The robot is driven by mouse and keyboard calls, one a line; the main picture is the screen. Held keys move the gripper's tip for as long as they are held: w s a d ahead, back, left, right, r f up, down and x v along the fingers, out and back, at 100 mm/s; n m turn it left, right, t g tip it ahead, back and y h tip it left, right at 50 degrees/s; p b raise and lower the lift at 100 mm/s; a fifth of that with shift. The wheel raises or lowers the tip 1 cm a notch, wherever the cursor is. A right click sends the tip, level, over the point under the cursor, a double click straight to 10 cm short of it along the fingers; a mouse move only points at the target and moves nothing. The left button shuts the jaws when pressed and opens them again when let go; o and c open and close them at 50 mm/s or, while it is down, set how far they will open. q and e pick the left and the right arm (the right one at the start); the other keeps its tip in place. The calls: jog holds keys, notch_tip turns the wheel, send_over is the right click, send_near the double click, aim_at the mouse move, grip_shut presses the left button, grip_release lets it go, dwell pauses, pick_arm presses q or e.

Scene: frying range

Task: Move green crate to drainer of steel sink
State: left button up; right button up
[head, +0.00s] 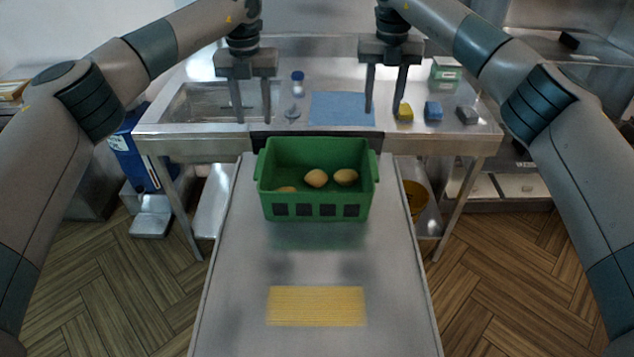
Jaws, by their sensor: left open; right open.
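The green crate (316,209) stands upright on a steel surface in front of me, near that surface's far end. Several round, tan potato-like things (316,178) lie in it. The steel sink table (180,128) is behind the crate, with a basin (205,101) at its left. My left gripper (253,118) is open and empty, beyond the crate's left side. My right gripper (381,113) is open and empty, beyond its right side. Both point down and appear apart from the crate.
A blue mat (342,107) lies on the sink table. Yellow (405,111), blue (433,110) and grey (467,115) blocks sit at the right. A yellow ribbed patch (316,306) lies on the near surface, otherwise clear.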

aim_at(261, 163)
pick_arm(q)
notch_tip(261, 163, down, 17)
jog(key=shift+s+f, duration=0.1)
pick_arm(e)
notch_tip(261, 163, down, 17)
jog(key=shift+s+a+f, duration=0.1)
pick_arm(q)
grip_shut()
pick_arm(e)
grip_shut()
